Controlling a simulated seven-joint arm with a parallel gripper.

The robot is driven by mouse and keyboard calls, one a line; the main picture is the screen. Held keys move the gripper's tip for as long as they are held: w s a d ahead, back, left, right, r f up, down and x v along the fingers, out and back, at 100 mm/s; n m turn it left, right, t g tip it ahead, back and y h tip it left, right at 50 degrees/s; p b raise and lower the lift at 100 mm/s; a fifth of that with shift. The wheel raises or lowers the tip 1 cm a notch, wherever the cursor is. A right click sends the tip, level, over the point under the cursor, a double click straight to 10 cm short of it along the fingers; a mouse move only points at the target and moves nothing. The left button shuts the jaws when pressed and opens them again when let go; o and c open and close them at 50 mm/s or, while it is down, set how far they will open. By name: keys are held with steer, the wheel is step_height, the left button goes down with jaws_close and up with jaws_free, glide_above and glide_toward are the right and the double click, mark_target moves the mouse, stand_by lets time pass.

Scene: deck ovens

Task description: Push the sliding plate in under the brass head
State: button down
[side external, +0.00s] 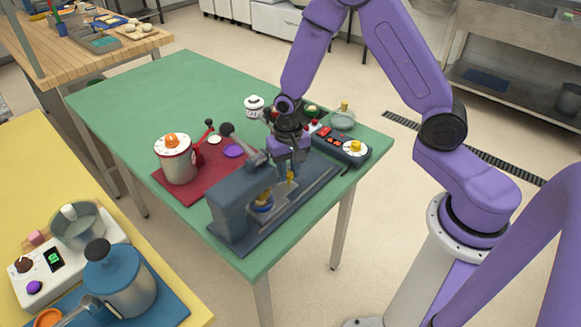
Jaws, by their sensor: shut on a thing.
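A blue-grey press (228,207) stands near the front edge of the green table, with a long base running back to the right. Under its arch a brass-coloured part (263,196) shows, with a blue round piece below it; this looks like the brass head. My gripper (288,168) is low over the base, to the right of the arch. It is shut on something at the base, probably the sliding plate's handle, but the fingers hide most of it. A small brass post (291,177) shows beside the fingers. The plate itself cannot be made out clearly.
A red mat (200,192) with a white pot (177,160) lies left of the press. A dark control box (340,146) and a glass dish (342,119) stand to the right, with a white jar (254,106) behind. The table's far left is clear.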

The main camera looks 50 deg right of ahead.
steer(key=c, duration=1)
jaws_free()
steer(key=shift+a, duration=0.35)
steer(key=shift+o, duration=0.6)
steer(key=shift+d, duration=0.1)
step_height(320, 180, up, 18)
steer(key=shift+f, duration=0.25)
steer(key=s+n, duration=1.7)
steer(key=s, duration=0.8)
steer(key=shift+d, duration=0.15)
